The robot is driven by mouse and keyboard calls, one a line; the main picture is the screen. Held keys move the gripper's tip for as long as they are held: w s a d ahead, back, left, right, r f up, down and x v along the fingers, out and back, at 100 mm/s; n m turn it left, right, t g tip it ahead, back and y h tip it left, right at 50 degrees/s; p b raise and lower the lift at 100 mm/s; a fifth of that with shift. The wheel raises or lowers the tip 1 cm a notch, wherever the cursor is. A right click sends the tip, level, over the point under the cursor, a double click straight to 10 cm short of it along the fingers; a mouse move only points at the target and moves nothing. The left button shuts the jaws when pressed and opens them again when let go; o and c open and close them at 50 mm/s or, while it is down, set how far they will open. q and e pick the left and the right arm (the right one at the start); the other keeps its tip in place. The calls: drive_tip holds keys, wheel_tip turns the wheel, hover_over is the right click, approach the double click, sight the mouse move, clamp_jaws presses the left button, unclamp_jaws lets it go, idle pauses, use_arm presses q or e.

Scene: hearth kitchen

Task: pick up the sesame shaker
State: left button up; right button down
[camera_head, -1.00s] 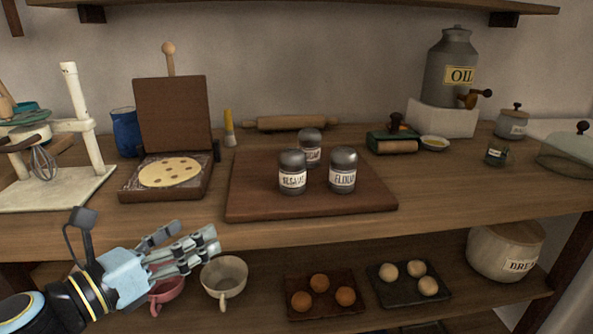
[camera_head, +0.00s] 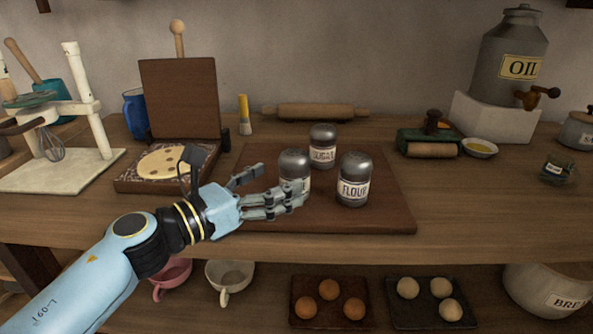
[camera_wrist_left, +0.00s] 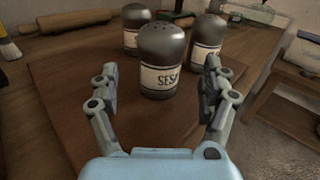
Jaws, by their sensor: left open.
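The sesame shaker (camera_head: 294,164) is a glass jar with a dark grey domed lid, upright on a brown board (camera_head: 372,215). In the left wrist view the sesame shaker (camera_wrist_left: 162,62) stands ahead, between my open fingers, its label partly readable as "SESA". My left gripper (camera_head: 272,198) is open and empty; its fingers cover the shaker's lower part in the head view. In the left wrist view the gripper (camera_wrist_left: 158,98) has one finger on each side, and I cannot tell whether either touches the shaker. My right gripper is not in view.
The flour shaker (camera_head: 354,180) stands close on the right and the sugar shaker (camera_head: 322,146) just behind. A rolling pin (camera_head: 315,112) lies at the back. An upright brown panel (camera_head: 180,98) stands to the left. The board's front right is clear.

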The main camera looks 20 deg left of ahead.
sight(282, 178)
use_arm(q)
drive_tip(key=x, duration=0.5)
drive_tip(key=shift+w, duration=0.1)
drive_tip(key=c, duration=1.3)
drive_tip(key=shift+c, duration=0.2)
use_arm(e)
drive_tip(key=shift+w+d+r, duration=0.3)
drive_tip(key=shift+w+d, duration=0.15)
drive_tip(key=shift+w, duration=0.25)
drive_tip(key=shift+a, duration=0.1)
